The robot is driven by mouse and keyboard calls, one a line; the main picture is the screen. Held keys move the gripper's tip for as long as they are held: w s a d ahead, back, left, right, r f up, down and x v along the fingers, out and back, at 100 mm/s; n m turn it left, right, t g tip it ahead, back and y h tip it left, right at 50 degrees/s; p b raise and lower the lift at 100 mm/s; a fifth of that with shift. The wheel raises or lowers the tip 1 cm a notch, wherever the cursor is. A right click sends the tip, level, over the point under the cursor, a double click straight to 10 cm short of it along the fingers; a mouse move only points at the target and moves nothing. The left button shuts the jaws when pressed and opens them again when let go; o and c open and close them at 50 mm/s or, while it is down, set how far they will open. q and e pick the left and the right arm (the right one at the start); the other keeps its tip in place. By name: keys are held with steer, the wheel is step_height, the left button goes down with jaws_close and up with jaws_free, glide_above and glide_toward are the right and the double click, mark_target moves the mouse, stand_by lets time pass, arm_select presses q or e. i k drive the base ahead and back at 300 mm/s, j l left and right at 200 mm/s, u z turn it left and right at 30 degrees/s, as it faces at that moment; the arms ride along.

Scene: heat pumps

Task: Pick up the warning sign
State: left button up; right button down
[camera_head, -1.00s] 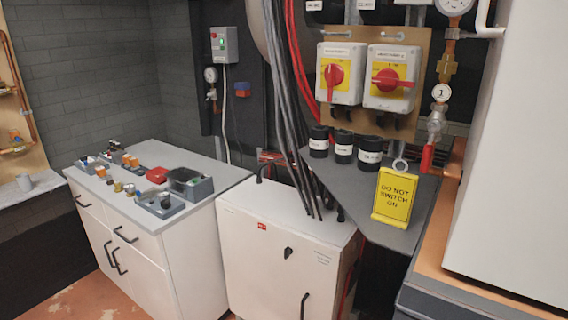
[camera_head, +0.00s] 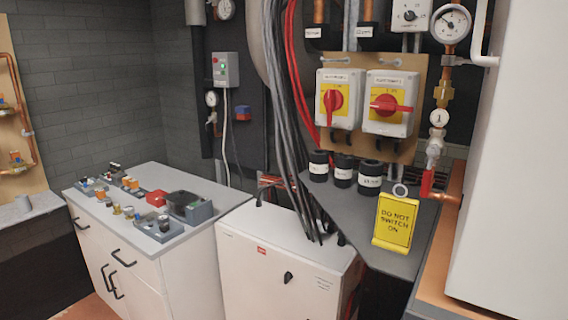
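The warning sign (camera_head: 396,222) is yellow with dark text reading "DO NOT SWITCH ON". It stands nearly upright at the right end of a dark grey shelf (camera_head: 345,212), with a pale ring (camera_head: 400,190) at its top. Neither of my grippers shows in the head view, and nothing touches the sign from my side.
Several black cylinders (camera_head: 343,170) stand behind the sign, below two red rotary switches (camera_head: 388,104) on a board. A white cabinet (camera_head: 285,262) stands below left of the shelf. A large white unit (camera_head: 512,170) borders the right. A drawer counter with small parts (camera_head: 160,180) is left.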

mark_target(396, 214)
steer(key=j+z, duration=0.2)
steer(key=z, duration=0.15)
steer(key=j+z, duration=0.15)
steer(key=z, duration=0.25)
steer(key=k+j+z, duration=0.1)
steer(key=j, duration=0.25)
steer(key=k+j+z, duration=0.15)
steer(key=j, duration=0.2)
steer(key=j+z, duration=0.1)
steer(key=j, duration=0.2)
steer(key=k+j+z, duration=0.15)
steer(key=k+j, duration=0.15)
steer(key=j, duration=0.15)
steer(key=k+j, duration=0.1)
steer(key=j, duration=0.25)
steer(key=k+j, duration=0.15)
steer(key=j, duration=0.15)
